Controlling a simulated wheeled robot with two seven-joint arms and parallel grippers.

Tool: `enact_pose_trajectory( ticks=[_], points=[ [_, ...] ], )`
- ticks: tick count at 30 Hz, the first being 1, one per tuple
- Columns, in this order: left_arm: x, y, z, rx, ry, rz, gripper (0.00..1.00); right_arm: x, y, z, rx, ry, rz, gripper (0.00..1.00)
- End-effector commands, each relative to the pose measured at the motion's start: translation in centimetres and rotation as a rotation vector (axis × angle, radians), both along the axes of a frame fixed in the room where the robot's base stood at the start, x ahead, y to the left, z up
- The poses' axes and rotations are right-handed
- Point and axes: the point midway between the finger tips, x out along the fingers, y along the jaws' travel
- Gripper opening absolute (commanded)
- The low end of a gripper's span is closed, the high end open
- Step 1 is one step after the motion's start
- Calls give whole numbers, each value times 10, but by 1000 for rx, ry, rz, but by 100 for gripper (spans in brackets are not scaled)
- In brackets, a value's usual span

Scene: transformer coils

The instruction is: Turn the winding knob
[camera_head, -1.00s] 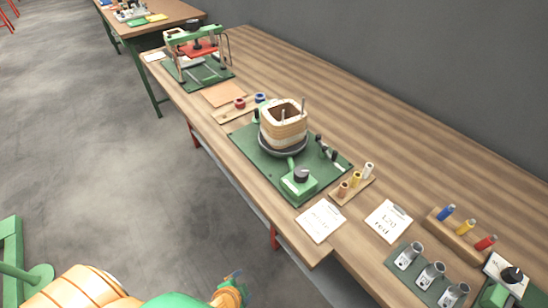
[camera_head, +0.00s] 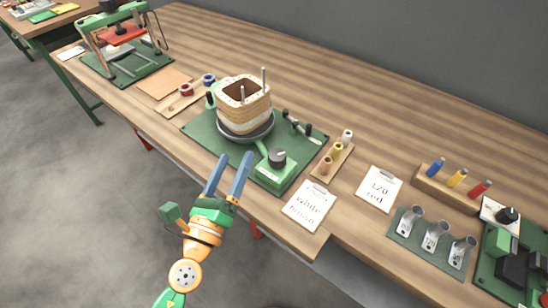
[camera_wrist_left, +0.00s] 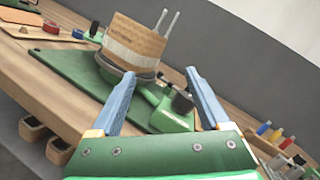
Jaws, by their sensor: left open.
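The winding knob (camera_head: 277,157) is a dark round knob on a green box (camera_head: 272,177) at the front right corner of the green winder base (camera_head: 201,128). A square wooden coil (camera_head: 243,102) stands upright on the round dark plate (camera_head: 247,134) behind it. My left gripper (camera_head: 230,159) is open and empty, its blue fingers left of the knob and apart from it. In the left wrist view the knob (camera_wrist_left: 182,102) shows between the fingertips, farther off and near the right finger. My right gripper is not in view.
Clipboards (camera_head: 309,205) and a rack of small spools (camera_head: 332,158) lie right of the winder. A holder with metal cups (camera_head: 432,236) stands farther right. A red-plated press (camera_head: 122,38) stands at the far left. Bare tabletop lies behind the winder.

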Motion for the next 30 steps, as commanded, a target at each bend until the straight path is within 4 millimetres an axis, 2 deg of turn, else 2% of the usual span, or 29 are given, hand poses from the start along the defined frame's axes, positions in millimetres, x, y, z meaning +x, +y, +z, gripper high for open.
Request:
enact_pose_trajectory(
  ticks=[3,7,18,27,28,30],
  points=[
    [-9,-37,-16,349,-64,-130,80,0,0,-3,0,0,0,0],
    [-14,-54,-31,569,-95,-202,80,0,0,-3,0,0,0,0],
    [39,-87,-33,595,-99,-208,80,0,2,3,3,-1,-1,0],
    [45,-90,-33,594,-97,-209,80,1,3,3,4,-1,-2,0],
    [45,-90,-33,593,-96,-209,74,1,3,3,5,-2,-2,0],
    [45,-90,-33,592,-97,-208,55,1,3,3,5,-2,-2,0]
  ],
)
